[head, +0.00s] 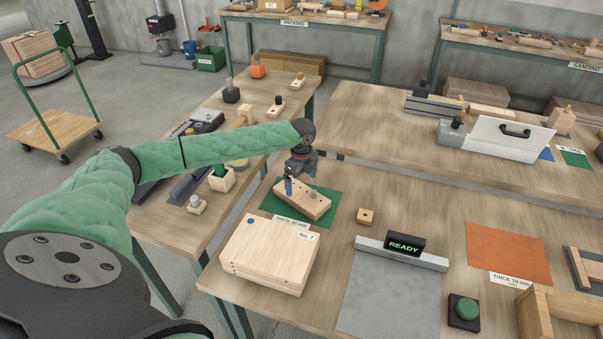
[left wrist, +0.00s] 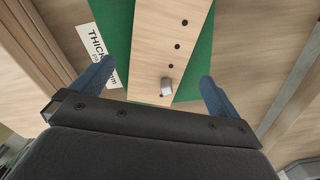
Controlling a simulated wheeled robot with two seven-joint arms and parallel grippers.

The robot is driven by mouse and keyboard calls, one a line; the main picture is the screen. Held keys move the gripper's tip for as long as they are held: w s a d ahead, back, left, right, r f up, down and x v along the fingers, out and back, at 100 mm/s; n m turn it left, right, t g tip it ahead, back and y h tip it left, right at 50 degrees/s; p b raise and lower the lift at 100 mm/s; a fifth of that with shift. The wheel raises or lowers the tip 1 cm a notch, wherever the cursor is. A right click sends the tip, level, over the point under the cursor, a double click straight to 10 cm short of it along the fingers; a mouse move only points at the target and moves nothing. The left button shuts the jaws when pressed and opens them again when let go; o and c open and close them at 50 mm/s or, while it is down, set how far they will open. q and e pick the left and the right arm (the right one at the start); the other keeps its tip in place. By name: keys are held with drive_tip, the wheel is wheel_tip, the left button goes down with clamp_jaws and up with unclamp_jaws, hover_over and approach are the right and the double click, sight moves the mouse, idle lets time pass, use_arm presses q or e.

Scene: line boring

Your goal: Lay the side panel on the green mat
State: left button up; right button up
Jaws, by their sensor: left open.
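A pale wooden board with a row of dark holes, which I take to be the side panel (head: 300,203), lies on the green mat (head: 329,192), slightly askew to it. My left gripper (head: 299,187) is over the board, fingers pointing down. Its blue fingers (left wrist: 156,78) are apart on either side of the board, with visible gaps. The far finger is partly hidden in the head view. My right gripper is out of view.
A stack of wooden panels (head: 265,258) marked No. 7 stands close in front of the mat.

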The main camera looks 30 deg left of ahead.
sight(302, 194)
use_arm(q)
drive_tip(key=shift+r+b, duration=0.8)
drive_tip(key=shift+r, duration=1.9)
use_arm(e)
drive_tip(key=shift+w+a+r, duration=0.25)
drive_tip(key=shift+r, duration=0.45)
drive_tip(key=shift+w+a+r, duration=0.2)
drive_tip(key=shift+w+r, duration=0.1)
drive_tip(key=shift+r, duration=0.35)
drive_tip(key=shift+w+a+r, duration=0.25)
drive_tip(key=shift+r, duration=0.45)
